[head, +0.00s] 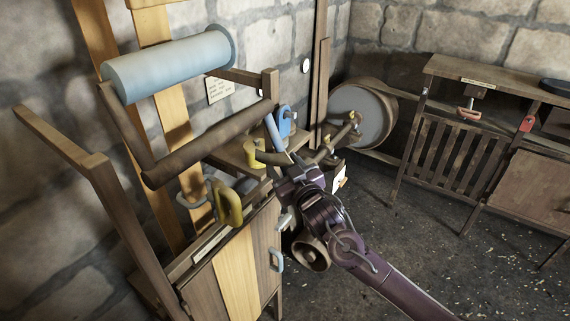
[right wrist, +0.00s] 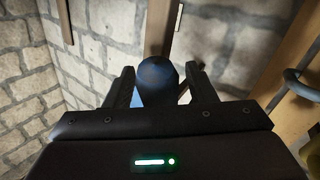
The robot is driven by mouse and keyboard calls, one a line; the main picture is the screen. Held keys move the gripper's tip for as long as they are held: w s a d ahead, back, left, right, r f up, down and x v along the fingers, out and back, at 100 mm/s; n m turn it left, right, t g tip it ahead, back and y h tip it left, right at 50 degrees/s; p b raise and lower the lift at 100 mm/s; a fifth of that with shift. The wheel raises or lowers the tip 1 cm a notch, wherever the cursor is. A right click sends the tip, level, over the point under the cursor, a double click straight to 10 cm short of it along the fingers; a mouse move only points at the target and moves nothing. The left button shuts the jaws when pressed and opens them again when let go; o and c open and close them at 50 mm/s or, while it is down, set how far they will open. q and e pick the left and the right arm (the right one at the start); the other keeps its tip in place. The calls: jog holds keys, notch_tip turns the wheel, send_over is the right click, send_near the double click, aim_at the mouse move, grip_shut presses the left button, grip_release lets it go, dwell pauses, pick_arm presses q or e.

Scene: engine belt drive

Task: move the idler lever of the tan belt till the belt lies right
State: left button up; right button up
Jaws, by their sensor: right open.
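A tan belt (head: 172,110) shows as pale strips rising behind the light blue roller (head: 165,68); part of it is hidden by the wooden frame. A blue lever handle (head: 272,131) stands tilted near the middle of the head view. My right gripper (head: 287,168) is at its lower end. In the right wrist view a dark blue rounded end (right wrist: 158,75) lies between the two open fingers, with slight gaps on both sides. Whether this lever belongs to the tan belt cannot be told. My left gripper is out of view.
Yellow handles (head: 229,204) and a blue bracket (head: 286,121) crowd the space around the gripper. A large grey wheel (head: 361,116) stands behind.

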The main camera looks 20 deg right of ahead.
grip_shut()
jog(key=s+d+r+n+g+p, duration=0.1)
jog(key=s+p, duration=0.1)
jog(key=p, duration=0.4)
jog(key=shift+d+r+g+h+p, duration=0.3)
jog(key=shift+r, duration=0.1)
jog(key=shift+s+d+p, duration=0.1)
jog(key=shift+s+p, duration=0.05)
jog(key=shift+p, duration=0.2)
jog(key=shift+f, duration=0.15)
grip_release()
jog(key=shift+s+d, duration=0.1)
